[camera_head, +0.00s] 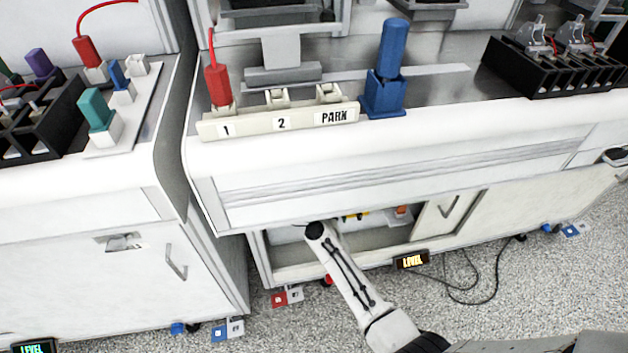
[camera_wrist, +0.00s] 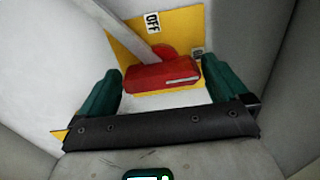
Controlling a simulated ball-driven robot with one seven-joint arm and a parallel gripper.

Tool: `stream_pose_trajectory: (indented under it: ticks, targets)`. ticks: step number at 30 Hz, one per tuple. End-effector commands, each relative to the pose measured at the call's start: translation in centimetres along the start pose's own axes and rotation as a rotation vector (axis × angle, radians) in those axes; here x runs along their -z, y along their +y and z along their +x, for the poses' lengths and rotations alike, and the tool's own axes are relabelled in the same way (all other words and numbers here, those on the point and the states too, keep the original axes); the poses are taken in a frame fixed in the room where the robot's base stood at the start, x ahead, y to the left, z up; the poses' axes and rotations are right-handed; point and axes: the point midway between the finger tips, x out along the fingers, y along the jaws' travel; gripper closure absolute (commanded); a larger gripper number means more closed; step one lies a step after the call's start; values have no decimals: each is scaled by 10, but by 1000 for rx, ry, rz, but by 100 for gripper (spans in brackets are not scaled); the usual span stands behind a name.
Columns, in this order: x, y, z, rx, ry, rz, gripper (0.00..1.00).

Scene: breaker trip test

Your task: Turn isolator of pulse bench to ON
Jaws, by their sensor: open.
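The isolator's red handle (camera_wrist: 161,76) lies roughly crosswise in the wrist view, with a pale line near its right end. It sits in front of a yellow plate (camera_wrist: 187,22) with an OFF label (camera_wrist: 152,21) above it. A smaller label (camera_wrist: 197,52) at the upper right is too small to read. My gripper (camera_wrist: 164,72) is open, one green finger on each side of the handle, with small gaps showing. In the head view my gripper is hidden; my arm reaches into the opening under the middle bench (camera_head: 330,185).
A pale bar crosses the plate behind the handle, and grey walls stand close on both sides. A cable (camera_head: 465,290) lies on the floor to the right.

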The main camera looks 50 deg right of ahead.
Motion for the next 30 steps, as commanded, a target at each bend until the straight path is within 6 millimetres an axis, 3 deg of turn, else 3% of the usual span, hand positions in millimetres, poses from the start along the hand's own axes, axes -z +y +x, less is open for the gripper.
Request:
stream_pose_trajectory:
  ticks: [9,15,30]
  targets:
    - [0,-2,-61,-3,-2,-1,0]
    - [0,-1,-88,-2,-1,0,0]
    - [0,0,-97,-1,1,2,0]
